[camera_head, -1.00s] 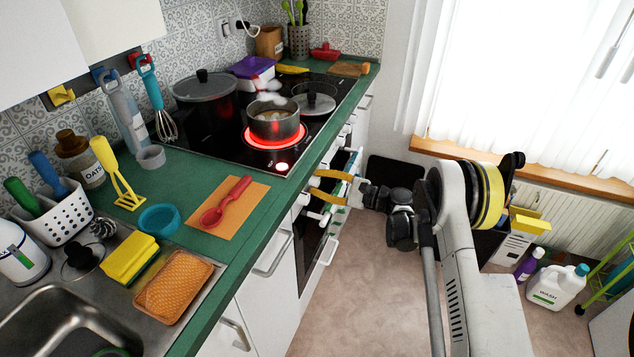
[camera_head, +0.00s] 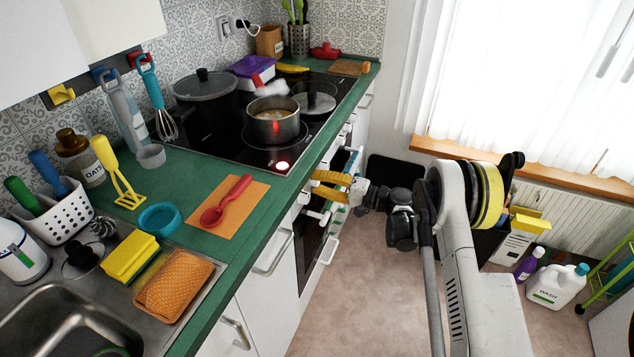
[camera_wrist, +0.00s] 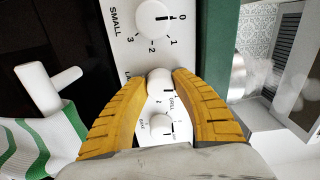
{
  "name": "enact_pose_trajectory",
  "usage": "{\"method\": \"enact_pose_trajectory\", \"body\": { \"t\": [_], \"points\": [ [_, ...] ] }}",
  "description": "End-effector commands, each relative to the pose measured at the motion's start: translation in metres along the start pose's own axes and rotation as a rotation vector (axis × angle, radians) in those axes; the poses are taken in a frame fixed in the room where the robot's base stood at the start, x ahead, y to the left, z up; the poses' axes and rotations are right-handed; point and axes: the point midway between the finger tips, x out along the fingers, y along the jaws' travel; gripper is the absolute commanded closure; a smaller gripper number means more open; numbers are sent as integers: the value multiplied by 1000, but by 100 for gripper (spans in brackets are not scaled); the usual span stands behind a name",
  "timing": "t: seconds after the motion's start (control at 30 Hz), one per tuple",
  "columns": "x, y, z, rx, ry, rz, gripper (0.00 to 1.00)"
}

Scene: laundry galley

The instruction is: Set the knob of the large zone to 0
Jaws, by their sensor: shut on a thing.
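My gripper (camera_wrist: 160,88) is shut on a white knob (camera_wrist: 159,77) on the white control panel. The label beside this knob begins "LA"; the finger hides the rest. Its scale is mostly hidden, so I cannot read its setting. Above it in the wrist view, the SMALL knob (camera_wrist: 153,18) has its dark mark toward 0. Another white knob (camera_wrist: 162,128) sits below, between my fingers. In the head view, my yellow fingers (camera_head: 331,185) are at the oven front. The steaming pot (camera_head: 273,127) stands on the hob (camera_head: 216,147), with no glowing ring around it.
A white handle (camera_wrist: 62,82) and a green-striped towel (camera_wrist: 42,146) are close at the left in the wrist view. A small spot (camera_head: 282,166) still glows at the hob's front corner. The floor (camera_head: 370,280) before the cabinets is clear.

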Motion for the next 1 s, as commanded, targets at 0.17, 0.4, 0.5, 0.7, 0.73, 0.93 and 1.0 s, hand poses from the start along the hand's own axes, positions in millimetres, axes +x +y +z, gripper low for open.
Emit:
{"method": "enact_pose_trajectory", "body": {
  "t": [0.17,0.4,0.5,0.7,0.73,0.93,1.0],
  "points": [
    [1,0,0,-74,0,-1,98],
    [1,0,0,-124,0,-1,98],
    [1,0,0,-129,0,-1,98],
    [1,0,0,-130,0,-1,98],
    [1,0,0,-130,0,-1,98],
    [1,0,0,-130,0,-1,45],
    [0,0,0,-130,0,-1,45]
  ]
}}
